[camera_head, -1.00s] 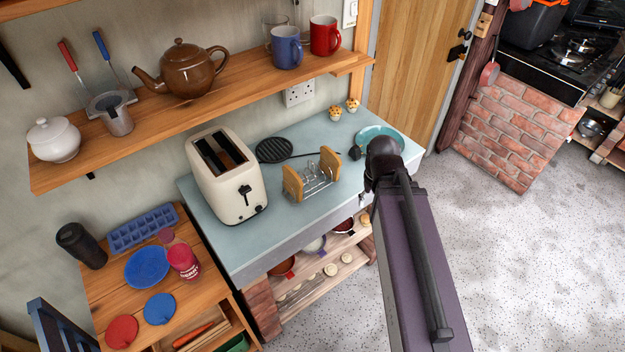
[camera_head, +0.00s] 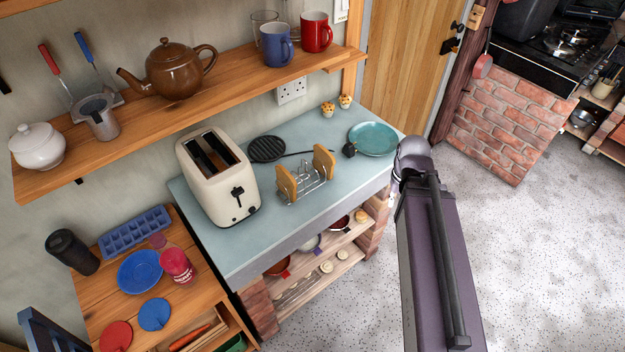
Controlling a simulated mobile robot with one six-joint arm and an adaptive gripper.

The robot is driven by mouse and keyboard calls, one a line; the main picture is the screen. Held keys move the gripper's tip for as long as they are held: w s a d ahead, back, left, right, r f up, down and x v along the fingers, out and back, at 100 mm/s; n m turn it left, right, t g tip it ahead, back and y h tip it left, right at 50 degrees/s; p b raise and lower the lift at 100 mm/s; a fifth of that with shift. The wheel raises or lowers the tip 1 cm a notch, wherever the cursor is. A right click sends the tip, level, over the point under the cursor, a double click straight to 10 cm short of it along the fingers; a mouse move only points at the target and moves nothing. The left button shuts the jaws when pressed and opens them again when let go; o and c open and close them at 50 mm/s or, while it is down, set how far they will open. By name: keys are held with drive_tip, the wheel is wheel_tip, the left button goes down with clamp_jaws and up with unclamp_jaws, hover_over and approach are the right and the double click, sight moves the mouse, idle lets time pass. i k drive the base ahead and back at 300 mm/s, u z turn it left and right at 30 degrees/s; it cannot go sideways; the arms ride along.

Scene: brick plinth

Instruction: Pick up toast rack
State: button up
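The toast rack (camera_head: 313,181) is a wire rack with wooden end panels. It stands on the pale blue-grey worktop (camera_head: 229,246), to the right of the cream toaster (camera_head: 217,178). My arm reaches in from the lower right, and its dark end lies to the right of the worktop, apart from the rack. The fingers of my gripper cannot be made out in this view.
A teal plate (camera_head: 373,139) and a black round utensil (camera_head: 267,149) lie near the rack. Two muffins (camera_head: 328,109) sit at the back. A wooden shelf (camera_head: 225,96) with a brown teapot (camera_head: 176,69) and mugs hangs above. The speckled floor (camera_head: 520,260) at right is clear.

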sight(290, 203)
drive_tip(key=z, duration=0.15)
drive_tip(key=k, duration=1.45)
drive_tip(key=u, duration=0.9)
drive_tip(key=i, duration=1)
drive_tip(key=u, duration=0.05)
